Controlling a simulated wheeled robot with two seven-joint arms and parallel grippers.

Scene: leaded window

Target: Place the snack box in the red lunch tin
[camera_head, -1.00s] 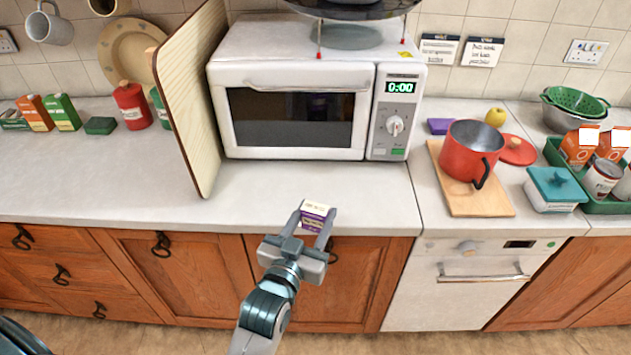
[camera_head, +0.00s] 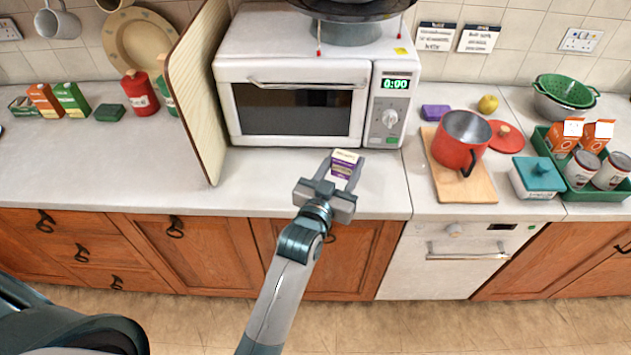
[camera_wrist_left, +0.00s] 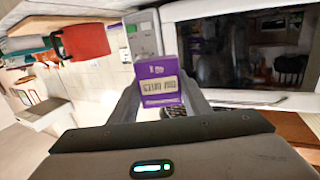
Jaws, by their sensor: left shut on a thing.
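The snack box (camera_head: 345,168), purple and cream, is between the fingers of my left gripper (camera_head: 340,172), which is shut on it over the counter in front of the microwave. In the left wrist view the snack box (camera_wrist_left: 156,80) sits between the two fingertips (camera_wrist_left: 158,92). The red lunch tin (camera_head: 461,141), round and open at the top with a dark handle, stands on a wooden board to the right of my gripper. It also shows in the left wrist view (camera_wrist_left: 84,41). My right gripper is not in view.
The wooden board (camera_head: 466,186) lies right of the microwave (camera_head: 300,105). A red lid (camera_head: 504,137), a purple block (camera_head: 435,112) and a teal-lidded box (camera_head: 537,178) lie around it. A ribbed panel (camera_head: 203,100) stands left of the microwave.

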